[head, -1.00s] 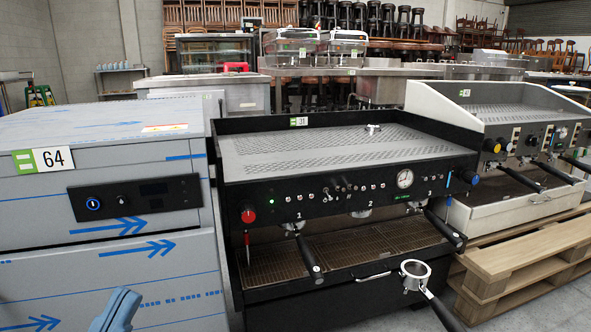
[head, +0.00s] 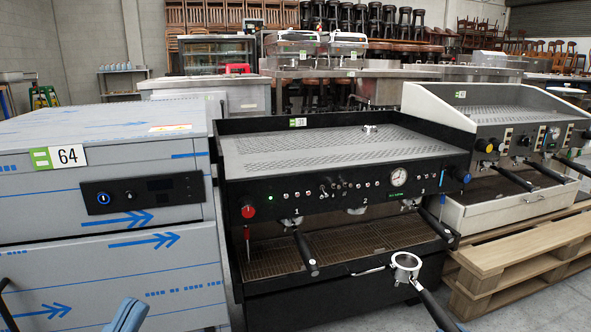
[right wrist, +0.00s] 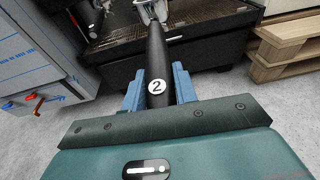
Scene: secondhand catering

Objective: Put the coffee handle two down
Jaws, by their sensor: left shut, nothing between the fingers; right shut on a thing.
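The coffee handle two (head: 407,268) is a metal-ringed portafilter with a black handle, tilted in front of the espresso machine (head: 340,195). Its ring is in the air before the machine's lower front edge. In the right wrist view its black grip bears a white "2" (right wrist: 157,87). My right gripper (right wrist: 157,78) is shut around that grip; in the head view it is out of frame. My left gripper (head: 128,316) shows only as a blue tip at the bottom left, shut and empty. Group 2 (head: 357,210) on the machine holds no handle.
Other handles sit in group 1 (head: 305,252) and group 3 (head: 436,224). Cabinet 64 (head: 140,240) stands close on the left. A wooden pallet (head: 510,252) and a second coffee machine (head: 530,150) are on the right. The drip grid (head: 345,250) looks clear.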

